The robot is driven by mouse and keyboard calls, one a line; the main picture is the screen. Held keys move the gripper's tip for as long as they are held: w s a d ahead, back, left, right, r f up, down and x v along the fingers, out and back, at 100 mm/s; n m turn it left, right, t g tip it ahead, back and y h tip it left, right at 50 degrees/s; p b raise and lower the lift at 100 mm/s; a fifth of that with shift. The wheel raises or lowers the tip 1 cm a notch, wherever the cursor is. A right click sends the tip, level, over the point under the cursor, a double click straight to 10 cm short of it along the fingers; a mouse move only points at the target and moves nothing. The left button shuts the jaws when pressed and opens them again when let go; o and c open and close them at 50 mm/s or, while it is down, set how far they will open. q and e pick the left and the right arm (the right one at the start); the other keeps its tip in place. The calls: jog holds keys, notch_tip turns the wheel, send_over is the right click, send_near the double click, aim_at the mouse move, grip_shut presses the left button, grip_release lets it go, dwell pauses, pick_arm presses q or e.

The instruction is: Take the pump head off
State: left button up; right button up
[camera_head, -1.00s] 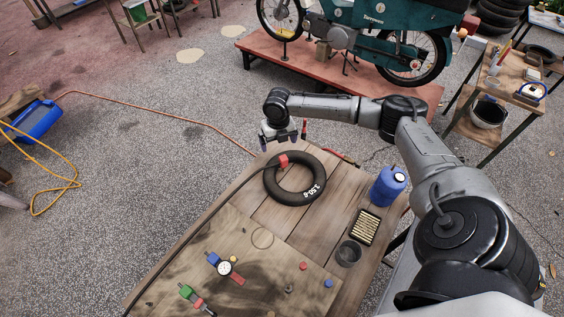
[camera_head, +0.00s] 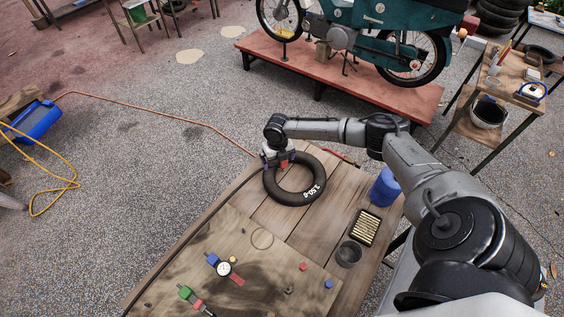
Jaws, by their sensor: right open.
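The pump head, a small red block (camera_head: 284,164), sits on the upper left part of a black inner tube (camera_head: 296,196) marked 3.50-8. The tube lies flat on the wooden table. My right gripper (camera_head: 279,160) is open and right at the red pump head, partly covering it from above. I cannot tell whether its fingers touch it. A dark hose at the left of the pump head is hard to make out against the table edge. My left gripper is not in view.
A blue canister (camera_head: 386,187), a case of small brass-coloured pieces (camera_head: 365,227) and a dark cup (camera_head: 348,254) stand right of the tube. A gauge (camera_head: 224,268) with coloured fittings lies in front. A teal motorbike (camera_head: 385,40) stands on a red platform behind.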

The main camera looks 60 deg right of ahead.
aim_at(278, 163)
jog(key=shift+f, duration=1.85)
jog(key=c, duration=0.8)
